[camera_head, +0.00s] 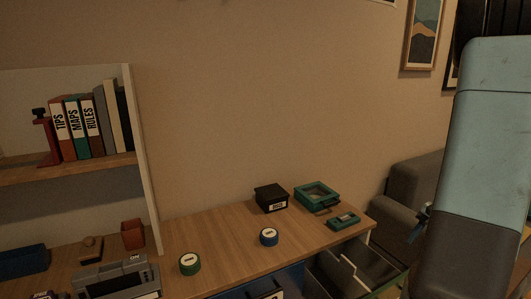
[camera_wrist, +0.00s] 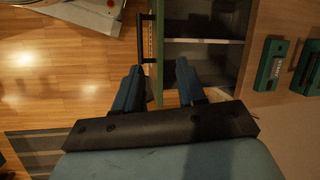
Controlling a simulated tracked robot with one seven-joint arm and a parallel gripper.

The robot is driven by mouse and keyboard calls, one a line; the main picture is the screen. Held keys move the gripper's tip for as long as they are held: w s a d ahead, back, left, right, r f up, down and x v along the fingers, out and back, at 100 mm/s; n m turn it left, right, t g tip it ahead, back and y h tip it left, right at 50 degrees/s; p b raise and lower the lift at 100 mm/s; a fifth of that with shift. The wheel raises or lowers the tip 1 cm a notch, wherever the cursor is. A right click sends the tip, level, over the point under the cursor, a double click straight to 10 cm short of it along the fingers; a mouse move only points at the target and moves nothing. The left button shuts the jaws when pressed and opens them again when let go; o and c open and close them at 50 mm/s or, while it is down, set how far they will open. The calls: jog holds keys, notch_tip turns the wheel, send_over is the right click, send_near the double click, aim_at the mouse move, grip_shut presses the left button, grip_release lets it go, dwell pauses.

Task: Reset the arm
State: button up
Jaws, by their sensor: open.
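I cannot tell whether the fingers touch the drawer. In the head view my light blue arm stands at the right edge, and the fingers cannot be made out clearly. The open drawer also shows there (camera_head: 350,268), sticking out from the desk (camera_head: 225,238).
On the desk stand a black box (camera_head: 271,197), a green case (camera_head: 316,197), a small green device (camera_head: 343,220), a blue round item (camera_head: 268,237) and a green one (camera_head: 190,264). A shelf with books (camera_head: 78,125) is at left, a grey armchair (camera_head: 408,195) at right. Wooden floor (camera_wrist: 60,80) is open.

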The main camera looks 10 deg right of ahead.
jog(key=a+r+n+t+h, duration=0.15)
jog(key=a+r+n, duration=0.45)
jog(key=a+r, duration=0.85)
jog(key=s+a+r+n+t+h, duration=0.2)
jog(key=s+a+r+n, duration=0.3)
jog(key=s+a+r, duration=0.3)
jog(key=s+a+t, duration=0.1)
jog(key=s+a, duration=0.1)
jog(key=a, duration=0.2)
jog(key=shift+a+r+h, duration=0.25)
jog(key=shift+r+h, duration=0.1)
